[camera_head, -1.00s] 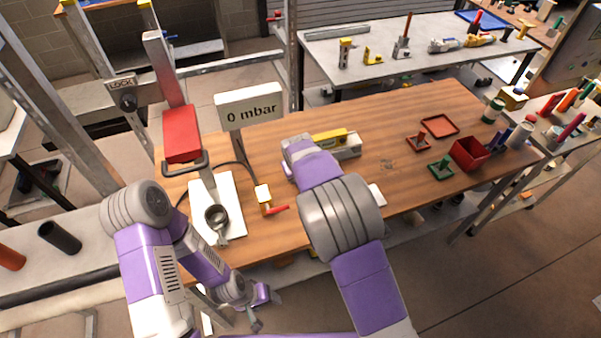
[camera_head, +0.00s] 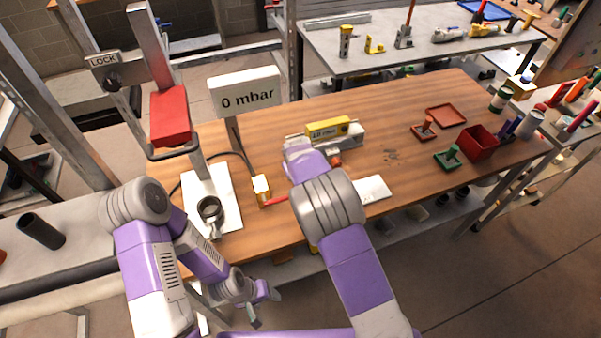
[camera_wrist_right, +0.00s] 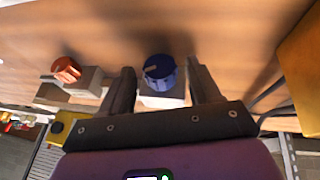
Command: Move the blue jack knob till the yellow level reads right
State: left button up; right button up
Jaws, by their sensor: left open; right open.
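In the right wrist view the blue jack knob (camera_wrist_right: 160,72) sits on a pale block, between the two fingers of my right gripper (camera_wrist_right: 160,80). The fingers are apart, one on each side; contact is not clear. An orange knob (camera_wrist_right: 66,70) on another block is to its left. The yellow level (camera_head: 330,128) rests along a pale bar on the wooden bench in the head view; its reading is too small to tell. The head view hides the blue knob and right fingers behind my right arm. My left gripper (camera_head: 260,303) is open and empty, low before the bench.
On the bench (camera_head: 400,100), a "0 mbar" sign (camera_head: 245,92), a red-handled valve (camera_head: 262,190) and a metal cup (camera_head: 210,209) stand left. A red bin (camera_head: 480,143) and green stand (camera_head: 447,156) are right. A white plate (camera_head: 372,189) lies beside my right arm.

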jog(key=shift+w+f, duration=0.1)
jog(key=shift+f, duration=0.1)
jog(key=c, duration=1)
jog(key=shift+d+f+m+g+y+b, duration=0.1)
jog(key=shift+d+m+g+y+b, duration=0.1)
jog(key=shift+y+b, duration=0.3)
jog(key=shift+d+f+m+g+y+b, duration=0.1)
jog(key=shift+g+y+b, duration=0.1)
jog(key=shift+y, duration=0.5)
jog(key=shift+c, duration=0.2)
jog(key=shift+d+g+y+b, duration=0.1)
jog(key=shift+g+y+b, duration=0.2)
jog(key=shift+y+b, duration=0.55)
jog(key=shift+m+y, duration=0.3)
jog(key=shift+y, duration=0.25)
jog(key=o, duration=1)
jog(key=shift+r, duration=0.1)
jog(key=shift+o, duration=0.2)
